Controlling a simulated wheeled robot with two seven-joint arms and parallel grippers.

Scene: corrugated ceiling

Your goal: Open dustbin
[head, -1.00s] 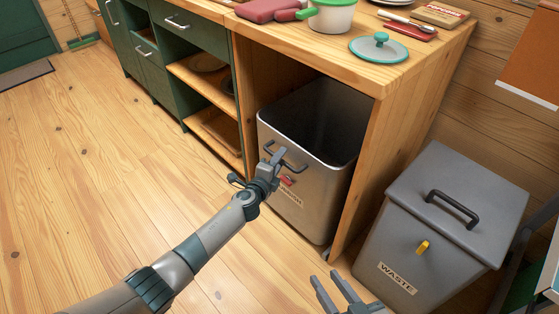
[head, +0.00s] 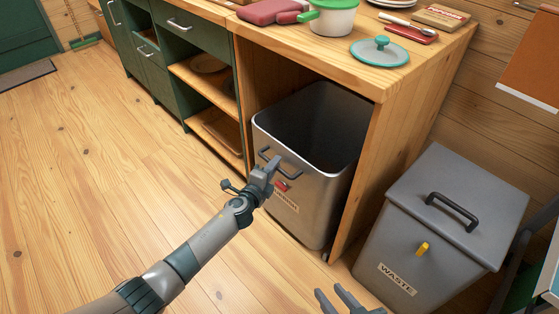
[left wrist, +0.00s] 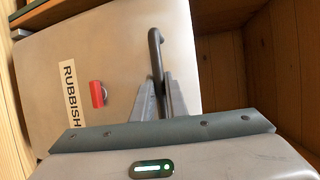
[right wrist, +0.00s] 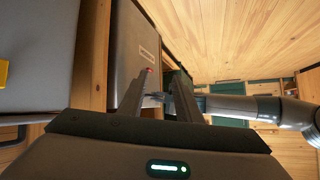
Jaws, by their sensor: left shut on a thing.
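The grey metal rubbish bin (head: 325,205) stands open-topped in the bay under the wooden counter, its front jutting slightly out. It carries a dark handle (head: 292,170), a red catch (head: 282,187) and a label (left wrist: 70,95) reading RUBBISH. My left gripper (head: 273,164) is shut on the handle; the left wrist view shows its fingers (left wrist: 165,92) at the bar. My right gripper (head: 345,298) is open and empty, low in front of the bins. A second grey bin (head: 395,240), labelled WASTE, stands to the right with its lid (head: 460,190) down and a yellow catch (head: 422,249).
The wooden counter (head: 330,60) above holds a pot (head: 333,18), a teal lid (head: 380,50) and boards. Its side panel (head: 362,160) stands right of the rubbish bin. Open shelves (head: 205,85) are at left. The floor (head: 100,180) in front is clear.

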